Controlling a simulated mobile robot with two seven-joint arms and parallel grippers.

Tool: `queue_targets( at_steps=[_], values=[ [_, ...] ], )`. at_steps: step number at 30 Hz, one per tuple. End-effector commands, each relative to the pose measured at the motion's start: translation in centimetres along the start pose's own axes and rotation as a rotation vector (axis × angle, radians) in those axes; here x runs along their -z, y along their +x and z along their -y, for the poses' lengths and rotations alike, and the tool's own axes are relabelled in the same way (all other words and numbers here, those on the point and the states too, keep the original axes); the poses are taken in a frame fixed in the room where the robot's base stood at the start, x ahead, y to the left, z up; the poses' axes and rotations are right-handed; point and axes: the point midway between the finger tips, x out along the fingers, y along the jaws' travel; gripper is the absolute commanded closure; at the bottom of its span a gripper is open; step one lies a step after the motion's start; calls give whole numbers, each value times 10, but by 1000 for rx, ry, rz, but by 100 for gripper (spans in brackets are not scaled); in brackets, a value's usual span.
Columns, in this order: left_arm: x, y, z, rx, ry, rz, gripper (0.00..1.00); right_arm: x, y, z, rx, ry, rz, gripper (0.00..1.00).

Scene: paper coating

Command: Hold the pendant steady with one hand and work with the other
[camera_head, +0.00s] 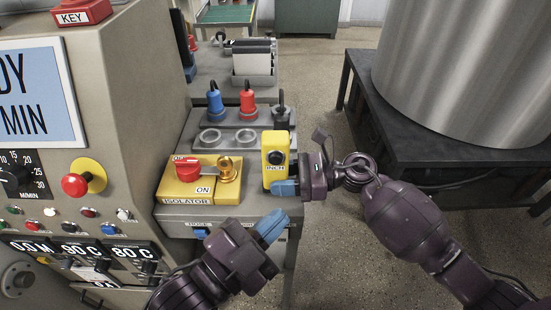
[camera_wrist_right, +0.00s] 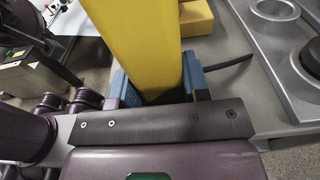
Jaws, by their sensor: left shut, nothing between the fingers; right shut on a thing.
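The pendant (camera_head: 274,151) is a yellow box with a black round button and the word INCH on its front. It stands upright at the right end of the grey bench in the head view. My right gripper (camera_head: 286,187) is shut on its lower part. In the right wrist view the yellow pendant (camera_wrist_right: 140,45) rises between the blue fingertips of my right gripper (camera_wrist_right: 155,92). My left gripper (camera_head: 270,226), with blue fingertips, is shut and empty, below and a little left of the pendant, apart from it.
A yellow isolator box (camera_head: 200,190) with a red switch and brass padlock sits left of the pendant. Behind are blue (camera_head: 215,104) and red (camera_head: 247,101) plugs and empty round holders (camera_head: 211,137). The machine panel (camera_head: 80,150) stands left. A steel drum (camera_head: 465,70) stands right on a dark table.

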Motion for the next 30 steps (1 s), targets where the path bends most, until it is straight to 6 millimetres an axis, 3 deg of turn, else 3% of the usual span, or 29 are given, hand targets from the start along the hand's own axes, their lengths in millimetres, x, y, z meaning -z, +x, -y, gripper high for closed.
queue_targets(
  at_steps=[30],
  values=[
    [-44,60,44,0,0,2,100,0,0,0,0,0,0,71]
  ],
)
